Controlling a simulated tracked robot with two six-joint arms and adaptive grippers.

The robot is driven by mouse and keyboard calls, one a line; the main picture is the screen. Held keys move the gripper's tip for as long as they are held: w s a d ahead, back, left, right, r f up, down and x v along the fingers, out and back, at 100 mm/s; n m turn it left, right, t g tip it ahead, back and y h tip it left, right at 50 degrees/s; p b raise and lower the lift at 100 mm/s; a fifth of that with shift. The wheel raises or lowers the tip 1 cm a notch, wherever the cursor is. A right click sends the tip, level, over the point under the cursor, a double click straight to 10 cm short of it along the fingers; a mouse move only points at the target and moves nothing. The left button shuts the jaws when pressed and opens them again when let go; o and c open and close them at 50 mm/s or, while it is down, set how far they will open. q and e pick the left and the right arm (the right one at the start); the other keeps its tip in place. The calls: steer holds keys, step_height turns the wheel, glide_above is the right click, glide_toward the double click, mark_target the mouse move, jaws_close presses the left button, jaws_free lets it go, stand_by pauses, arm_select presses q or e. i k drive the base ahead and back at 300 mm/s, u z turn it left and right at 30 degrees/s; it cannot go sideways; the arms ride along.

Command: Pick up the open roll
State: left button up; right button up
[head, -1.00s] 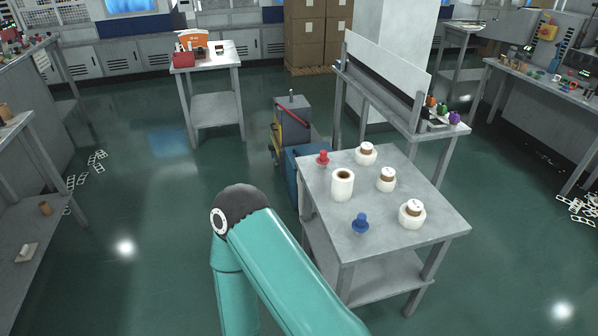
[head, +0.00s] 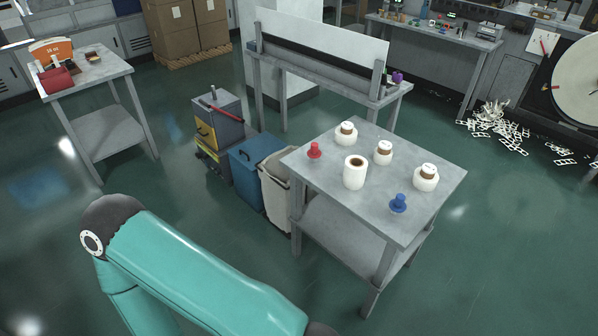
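The open roll (head: 354,175) is a white upright roll with a brown core and an open dark hole at its top. It stands at the left-middle of a grey metal table (head: 430,210) in the head view. Other white rolls, with brown cores and white tops, stand behind and right of it: one at the back (head: 346,135), one in the middle (head: 382,156) and one at the right (head: 425,180). Neither of my grippers is in view. A teal arm of mine crosses the lower left, apart from the table in the picture.
A red knob-shaped piece (head: 314,151) and a blue one (head: 398,204) stand on the table near the roll. A blue bin (head: 256,170) and a pale bin (head: 277,185) stand left of the table. Open floor lies in front and right.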

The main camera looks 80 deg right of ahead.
mark_target(355, 173)
steer(key=u, duration=0.1)
steer(key=i, duration=0.35)
steer(key=z, duration=2.85)
steer(key=k, duration=0.6)
steer(key=z, duration=0.2)
steer(key=i, duration=1.6)
steer(key=u, duration=0.25)
